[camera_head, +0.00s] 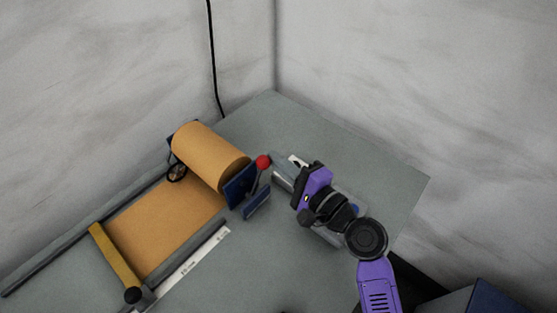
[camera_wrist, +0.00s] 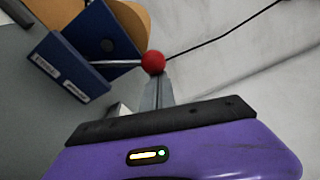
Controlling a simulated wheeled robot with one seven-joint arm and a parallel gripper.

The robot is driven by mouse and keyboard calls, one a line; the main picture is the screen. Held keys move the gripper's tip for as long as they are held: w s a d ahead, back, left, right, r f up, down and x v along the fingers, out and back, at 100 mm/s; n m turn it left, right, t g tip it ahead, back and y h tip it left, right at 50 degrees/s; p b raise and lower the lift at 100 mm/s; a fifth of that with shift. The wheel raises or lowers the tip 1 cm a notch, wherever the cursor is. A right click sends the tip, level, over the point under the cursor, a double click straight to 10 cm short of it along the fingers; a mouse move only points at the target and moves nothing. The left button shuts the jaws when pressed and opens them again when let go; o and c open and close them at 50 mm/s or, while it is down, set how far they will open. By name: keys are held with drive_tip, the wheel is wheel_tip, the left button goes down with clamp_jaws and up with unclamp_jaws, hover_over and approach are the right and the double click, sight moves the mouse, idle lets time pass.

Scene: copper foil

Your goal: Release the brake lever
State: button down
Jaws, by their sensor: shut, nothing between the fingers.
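The brake lever has a red ball knob (camera_head: 263,162) on a thin pale rod. It stands at the right end of the copper foil roll (camera_head: 211,156), by a dark blue side plate (camera_head: 240,184). In the wrist view the red knob (camera_wrist: 153,62) sits right at the tips of my fingers, and its rod runs left to the blue plate (camera_wrist: 100,38). My gripper (camera_head: 274,160) is shut and empty, just right of the knob; its grey fingers also show in the wrist view (camera_wrist: 158,88). I cannot tell whether they touch the knob.
A low blue block (camera_head: 257,203) with two small white labels lies in front of the plate. Foil (camera_head: 165,222) runs left across the grey table (camera_head: 300,255) to a yellow bar (camera_head: 115,255) with a black knob. Walls stand behind; a black cable (camera_head: 213,60) hangs there.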

sight(268, 163)
drive_tip(key=s+a+n+b, duration=0.1)
drive_tip(key=s+a+r+n+b, duration=0.1)
drive_tip(key=n, duration=0.1)
drive_tip(key=shift+r, duration=0.2)
drive_tip(key=s+a+n+b, duration=0.1)
drive_tip(key=n, duration=0.1)
drive_tip(key=s+a+r+n+b, duration=0.1)
drive_tip(key=n+b, duration=0.1)
drive_tip(key=shift+s+a+y, duration=0.15)
drive_tip(key=shift+y, duration=0.25)
drive_tip(key=s+a+n+b, duration=0.1)
drive_tip(key=n+b, duration=0.1)
drive_tip(key=s+a+n+t+b, duration=0.1)
drive_tip(key=s+a+n+b, duration=0.1)
drive_tip(key=n+b, duration=0.1)
drive_tip(key=shift+s+a+n+y, duration=0.2)
drive_tip(key=shift+n+y, duration=0.1)
drive_tip(key=shift+s+a+f, duration=0.1)
drive_tip(key=shift+a+f, duration=0.05)
